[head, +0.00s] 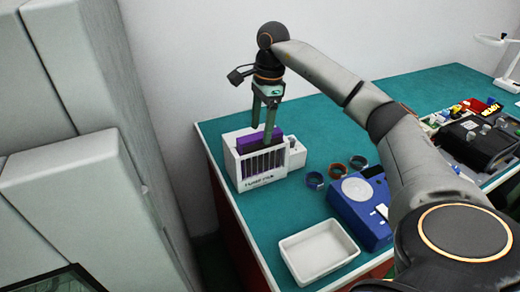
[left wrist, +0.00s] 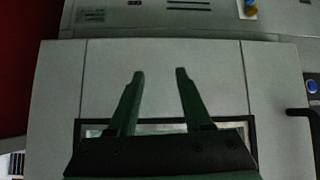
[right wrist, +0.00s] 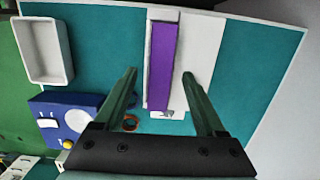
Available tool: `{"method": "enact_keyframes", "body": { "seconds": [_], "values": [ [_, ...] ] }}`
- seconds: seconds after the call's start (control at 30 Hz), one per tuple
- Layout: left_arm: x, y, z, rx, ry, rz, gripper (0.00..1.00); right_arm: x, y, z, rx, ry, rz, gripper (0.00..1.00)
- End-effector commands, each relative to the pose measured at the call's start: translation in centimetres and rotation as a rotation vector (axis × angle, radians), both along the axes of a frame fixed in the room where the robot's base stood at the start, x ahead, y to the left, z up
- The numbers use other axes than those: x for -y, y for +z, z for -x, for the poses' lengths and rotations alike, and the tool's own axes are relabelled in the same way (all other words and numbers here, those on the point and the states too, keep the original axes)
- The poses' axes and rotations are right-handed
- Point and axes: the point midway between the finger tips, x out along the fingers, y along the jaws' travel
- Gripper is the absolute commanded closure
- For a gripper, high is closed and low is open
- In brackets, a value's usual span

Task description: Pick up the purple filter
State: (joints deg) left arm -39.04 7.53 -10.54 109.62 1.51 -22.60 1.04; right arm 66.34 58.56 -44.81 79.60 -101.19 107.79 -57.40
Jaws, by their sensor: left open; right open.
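The purple filter (head: 249,143) sits upright in the top of a white slotted rack (head: 262,183) at the left end of the teal table. In the right wrist view the purple filter (right wrist: 162,66) is a long strip in the white rack (right wrist: 193,50). My right gripper (head: 263,133) points down just over the rack, open. In its wrist view the open fingers (right wrist: 160,74) stand on either side of the filter, apart from it. My left gripper (left wrist: 155,74) is open and empty in front of a pale grey panelled surface, away from the table.
A blue device (head: 358,212), several small rings (head: 336,170) and an empty white tray (head: 318,252) lie on the teal table (head: 330,115). A black case (head: 478,140) and small coloured parts are at the right. Tall grey cabinets (head: 85,190) stand at the left.

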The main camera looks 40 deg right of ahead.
Motion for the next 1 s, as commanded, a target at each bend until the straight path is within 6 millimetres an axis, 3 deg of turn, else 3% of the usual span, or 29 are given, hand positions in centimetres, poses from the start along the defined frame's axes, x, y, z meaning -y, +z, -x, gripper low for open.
{"method": "enact_keyframes", "body": {
  "seconds": [0.13, 0.4, 1.0],
  "values": [
    [0.02, 0.14, -0.06, 0.002, 0.000, 0.000, 0.50, -0.16, -1.52, -0.01, 0.000, 0.000, 0.000, 0.28],
    [0.01, 0.18, -0.16, 0.004, 0.000, 0.001, 0.50, -0.17, -1.70, -0.04, 0.001, 0.000, 0.000, 0.30],
    [0.01, 0.20, -0.20, 0.005, 0.000, 0.000, 0.50, -0.17, -1.67, -0.04, 0.001, 0.001, 0.000, 0.97]
  ]
}}
